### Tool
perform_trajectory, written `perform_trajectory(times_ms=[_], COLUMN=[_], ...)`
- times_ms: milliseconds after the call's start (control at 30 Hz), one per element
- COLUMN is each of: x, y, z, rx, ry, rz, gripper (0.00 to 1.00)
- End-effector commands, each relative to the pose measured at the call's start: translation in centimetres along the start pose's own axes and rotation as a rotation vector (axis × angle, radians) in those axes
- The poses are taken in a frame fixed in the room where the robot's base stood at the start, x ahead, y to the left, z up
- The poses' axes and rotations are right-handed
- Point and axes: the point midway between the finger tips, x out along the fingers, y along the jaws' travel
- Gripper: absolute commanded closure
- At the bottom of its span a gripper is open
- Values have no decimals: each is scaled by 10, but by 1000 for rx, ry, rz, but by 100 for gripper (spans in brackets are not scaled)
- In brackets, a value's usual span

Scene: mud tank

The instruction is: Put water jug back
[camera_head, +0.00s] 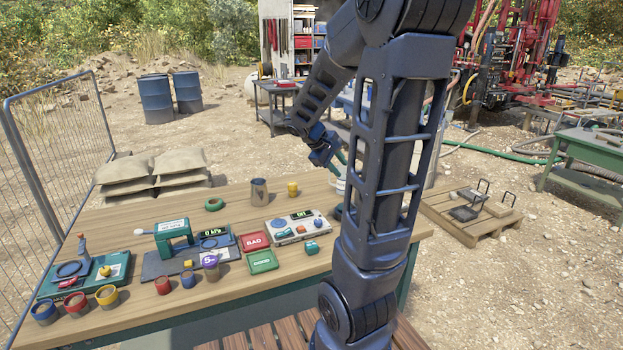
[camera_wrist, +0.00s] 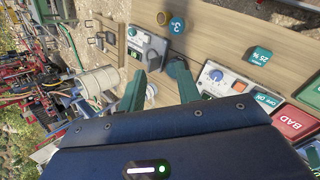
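In the wrist view, the two green fingers of my gripper (camera_wrist: 162,92) are spread and hold nothing. The vessel does not show in the wrist view. My arm hides part of the table's right side in the head view.
A yellow cylinder (camera_head: 292,188) and a control box (camera_head: 300,227) stand right of the vessel, a green ring (camera_head: 214,204) left. A red BAD tray (camera_head: 255,241) lies nearer. The wrist view shows another instrument (camera_wrist: 146,50). A wire fence (camera_head: 45,150) borders the left.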

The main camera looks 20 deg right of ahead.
Motion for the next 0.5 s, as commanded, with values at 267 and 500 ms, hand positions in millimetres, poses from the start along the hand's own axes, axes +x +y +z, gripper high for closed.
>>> perform_trajectory(times_ms=[267,500], x=[-48,-89], y=[-45,-87], z=[40,68], rx=[207,362], ry=[156,293], rz=[-182,-336], gripper=[67,67])
